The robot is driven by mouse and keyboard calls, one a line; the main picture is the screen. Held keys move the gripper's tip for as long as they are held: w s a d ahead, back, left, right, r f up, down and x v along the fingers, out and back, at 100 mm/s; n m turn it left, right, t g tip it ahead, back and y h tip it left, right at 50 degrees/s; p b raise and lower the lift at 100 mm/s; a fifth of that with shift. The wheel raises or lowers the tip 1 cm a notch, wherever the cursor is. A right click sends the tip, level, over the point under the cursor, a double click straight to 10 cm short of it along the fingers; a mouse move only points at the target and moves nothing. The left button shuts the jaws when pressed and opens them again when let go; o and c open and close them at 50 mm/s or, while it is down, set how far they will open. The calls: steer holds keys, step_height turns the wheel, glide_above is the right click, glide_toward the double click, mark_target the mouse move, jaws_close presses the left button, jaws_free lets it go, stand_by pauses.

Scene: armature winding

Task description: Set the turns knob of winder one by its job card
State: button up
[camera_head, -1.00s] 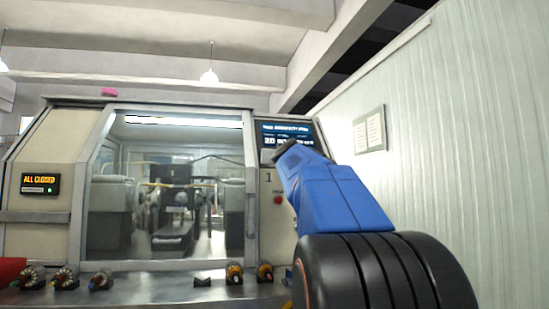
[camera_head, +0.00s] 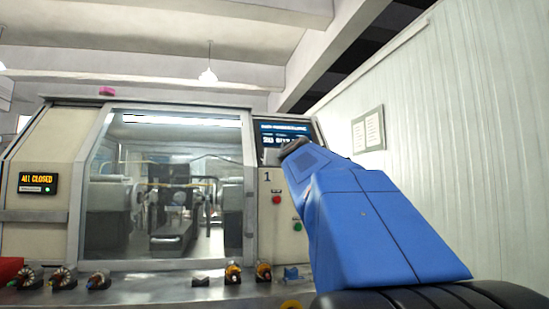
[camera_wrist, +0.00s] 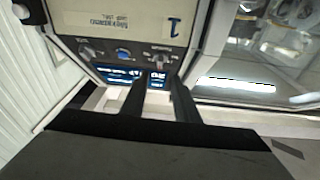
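Winder one (camera_head: 50,165) is a beige cabinet with a black "1" on its right column. Its control panel shows upside down in the wrist view, with a row of knobs: a left knob (camera_wrist: 88,51), a bluish middle one (camera_wrist: 123,55) and a right knob (camera_wrist: 161,57). Small labels there are unreadable. My gripper (camera_wrist: 157,80) is open, its two dark fingers apart, pointing at the panel near the right knob. Contact cannot be told. In the head view my arm hides the gripper and knobs. A sheet (camera_head: 368,131) hangs on the right wall, its text unreadable.
A lit screen (camera_head: 270,140) sits at the top of the column. Red (camera_head: 276,199) and green (camera_head: 297,226) buttons are below. The window (camera_head: 170,190) is closed; a sign (camera_head: 38,182) reads "ALL CLOSED". The ribbed wall bounds the right.

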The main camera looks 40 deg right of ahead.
steer(key=v, duration=0.8)
steer(key=shift+d, duration=0.15)
